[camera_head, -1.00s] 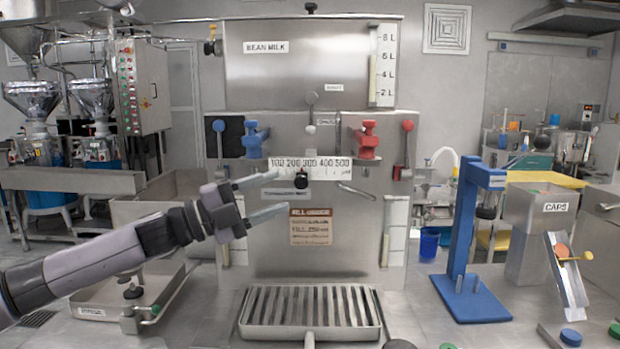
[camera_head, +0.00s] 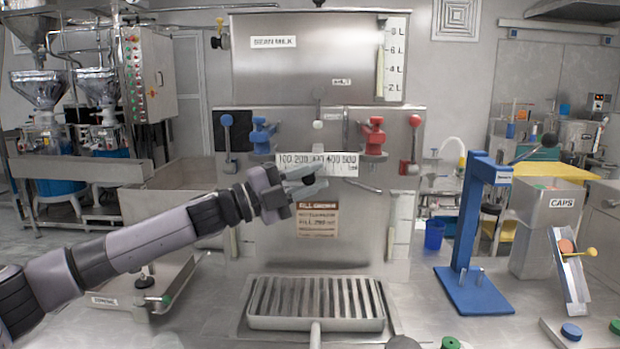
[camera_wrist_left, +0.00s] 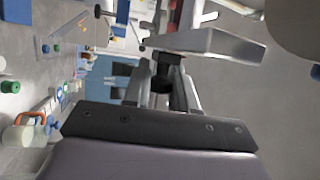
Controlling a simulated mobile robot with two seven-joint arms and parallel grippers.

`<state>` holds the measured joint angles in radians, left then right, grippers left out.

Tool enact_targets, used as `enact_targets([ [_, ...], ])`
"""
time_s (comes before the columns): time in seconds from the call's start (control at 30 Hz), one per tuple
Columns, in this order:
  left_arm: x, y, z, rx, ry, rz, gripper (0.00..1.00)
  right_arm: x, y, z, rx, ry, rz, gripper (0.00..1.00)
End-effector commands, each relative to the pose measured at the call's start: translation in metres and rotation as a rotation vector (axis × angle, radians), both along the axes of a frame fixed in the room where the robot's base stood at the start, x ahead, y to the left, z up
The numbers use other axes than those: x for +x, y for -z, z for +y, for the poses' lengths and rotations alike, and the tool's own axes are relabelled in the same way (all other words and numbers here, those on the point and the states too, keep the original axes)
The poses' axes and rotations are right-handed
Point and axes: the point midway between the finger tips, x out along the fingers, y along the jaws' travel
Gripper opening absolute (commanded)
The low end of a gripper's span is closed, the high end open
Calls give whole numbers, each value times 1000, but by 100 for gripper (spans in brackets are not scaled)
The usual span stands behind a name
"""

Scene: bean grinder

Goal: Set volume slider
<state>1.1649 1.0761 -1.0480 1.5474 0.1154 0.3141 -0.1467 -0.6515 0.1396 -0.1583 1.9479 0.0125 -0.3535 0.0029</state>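The volume slider's black knob (camera_head: 308,179) sits below the white scale (camera_head: 316,164), which is marked 100 to 500. The knob is between the 200 and 300 marks, as far as I can tell. My left gripper (camera_head: 312,178) reaches it from the left, one finger above and one below, closed in around it. In the left wrist view the dark knob (camera_wrist_left: 165,74) shows between the two fingertips (camera_wrist_left: 164,84), with little gap visible. The fingers partly hide the knob and the label under the scale. My right gripper is not in view.
Blue (camera_head: 262,135) and red (camera_head: 374,136) clamps and levers flank the scale on the steel machine. A slatted drip tray (camera_head: 316,325) lies below. A blue stand (camera_head: 468,235) and a caps bin (camera_head: 548,208) are at the right.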

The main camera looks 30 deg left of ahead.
Motion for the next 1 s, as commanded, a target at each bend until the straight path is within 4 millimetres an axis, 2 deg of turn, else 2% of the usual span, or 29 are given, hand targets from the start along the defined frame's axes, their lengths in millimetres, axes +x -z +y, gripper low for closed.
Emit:
enact_targets([
  [0.07, 0, 0, 0, 0, 0, 0, 0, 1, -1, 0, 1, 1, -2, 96],
  [0.27, 1, -1, -4, -1, 2, 0, 0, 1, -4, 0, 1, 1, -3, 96],
  [0.7, 31, -2, -66, -1, 5, 0, 0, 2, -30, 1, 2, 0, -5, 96],
  [1.0, 34, 0, -73, 0, 3, 0, 0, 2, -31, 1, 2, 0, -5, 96],
])
